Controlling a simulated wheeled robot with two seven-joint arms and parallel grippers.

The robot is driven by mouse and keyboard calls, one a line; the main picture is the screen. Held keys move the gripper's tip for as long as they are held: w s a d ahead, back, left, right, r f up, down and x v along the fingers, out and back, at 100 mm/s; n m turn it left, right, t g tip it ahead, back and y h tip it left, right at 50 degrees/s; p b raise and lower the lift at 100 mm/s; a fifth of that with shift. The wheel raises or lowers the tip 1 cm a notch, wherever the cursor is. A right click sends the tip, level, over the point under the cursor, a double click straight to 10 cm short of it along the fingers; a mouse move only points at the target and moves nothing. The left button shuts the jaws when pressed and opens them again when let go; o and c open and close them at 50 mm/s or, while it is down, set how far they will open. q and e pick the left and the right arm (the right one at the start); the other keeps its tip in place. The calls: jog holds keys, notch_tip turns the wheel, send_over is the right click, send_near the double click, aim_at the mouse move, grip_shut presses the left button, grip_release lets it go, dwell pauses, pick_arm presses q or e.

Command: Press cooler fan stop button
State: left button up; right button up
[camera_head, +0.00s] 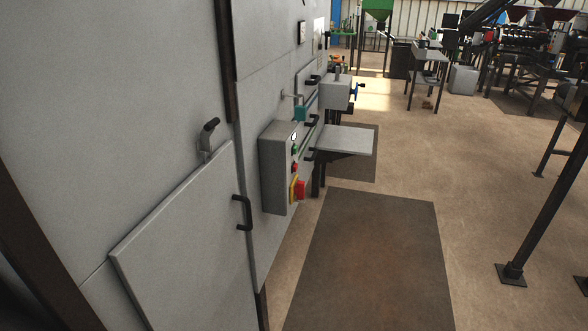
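A grey control box (274,172) sticks out from the side of a large grey machine cabinet. Its narrow right face carries a white round part (293,137) at the top, a green button (295,149) below it and a small red button (294,168) under that. A larger red knob (300,190) on a yellow backing sits at the bottom. The labels are too small to read, so I cannot tell which one is the cooler fan stop button. Neither of my grippers is in view.
A hinged-looking panel (180,250) with a black handle (243,213) is in front of the box. A grey shelf (345,140) juts out behind it. A dark floor mat (370,260) lies clear to the right. A dark post (545,205) stands farther right.

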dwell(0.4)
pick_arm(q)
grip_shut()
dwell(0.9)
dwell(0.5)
